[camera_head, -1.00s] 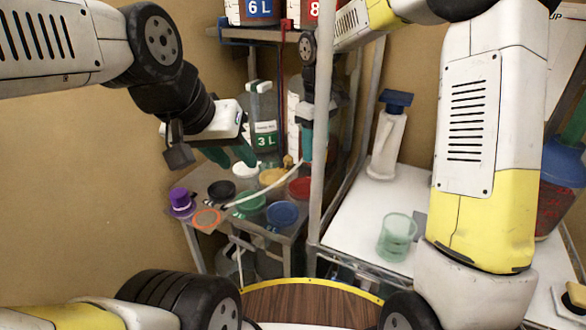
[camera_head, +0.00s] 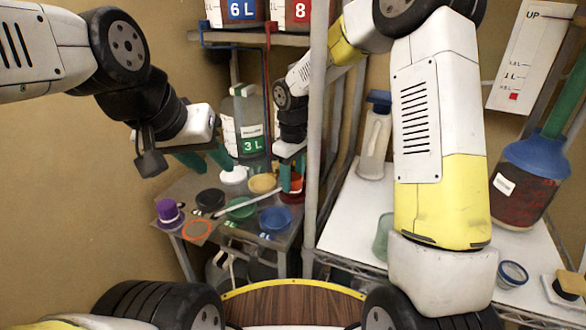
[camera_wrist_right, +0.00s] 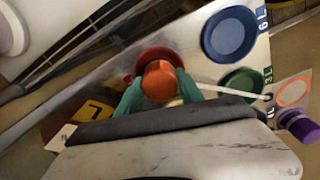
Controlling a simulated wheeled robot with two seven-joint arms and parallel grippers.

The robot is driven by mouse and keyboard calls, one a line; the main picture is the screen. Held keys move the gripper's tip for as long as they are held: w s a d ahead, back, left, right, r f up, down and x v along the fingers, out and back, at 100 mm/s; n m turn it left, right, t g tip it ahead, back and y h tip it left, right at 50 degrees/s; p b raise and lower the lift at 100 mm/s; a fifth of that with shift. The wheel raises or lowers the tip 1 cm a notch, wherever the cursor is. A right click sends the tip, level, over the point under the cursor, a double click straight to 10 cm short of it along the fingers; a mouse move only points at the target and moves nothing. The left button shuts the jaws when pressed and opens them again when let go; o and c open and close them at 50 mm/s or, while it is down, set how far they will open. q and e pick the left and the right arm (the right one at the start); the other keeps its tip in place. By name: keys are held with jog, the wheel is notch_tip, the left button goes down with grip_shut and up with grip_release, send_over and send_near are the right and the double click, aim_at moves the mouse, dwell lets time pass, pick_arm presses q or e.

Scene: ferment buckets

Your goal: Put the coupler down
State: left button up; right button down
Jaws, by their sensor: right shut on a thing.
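An orange rounded piece, seemingly the coupler (camera_wrist_right: 160,80), sits between the green fingers of my right gripper (camera_wrist_right: 158,95) in the right wrist view. The gripper is shut on it, above or at a dark red round pad (camera_wrist_right: 128,62); contact with the pad cannot be told. In the head view my right gripper (camera_head: 292,178) is low over the back right of the small table, with the orange coupler (camera_head: 294,184) partly hidden by the fingers. My left gripper (camera_head: 203,160) has its green fingers spread and empty, beside the 3 L jug (camera_head: 249,125).
The small grey table (camera_head: 180,190) bears coloured round pads, including blue (camera_head: 275,218) and green (camera_head: 240,209), and a purple-capped piece (camera_head: 168,211). A pale hose (camera_head: 248,203) crosses it. A metal post (camera_head: 316,130) stands close right of my right gripper. A white bench (camera_head: 345,205) is further right.

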aim_at(293, 176)
jog(key=shift+f, duration=0.25)
jog(key=c, duration=0.8)
grip_release()
jog(key=shift+o, duration=0.2)
notch_tip(293, 176, up, 12)
jog(key=s+d+r+m+t, duration=0.2)
jog(key=s+d+r+m, duration=0.2)
jog(key=s+d+r, duration=0.45)
jog(key=s+d+m+t+y, duration=0.2)
jog(key=s+d+m+t, duration=0.2)
jog(key=s, duration=0.9)
jog(key=shift+s+d+m, duration=0.4)
jog(key=shift+d+m, duration=0.6)
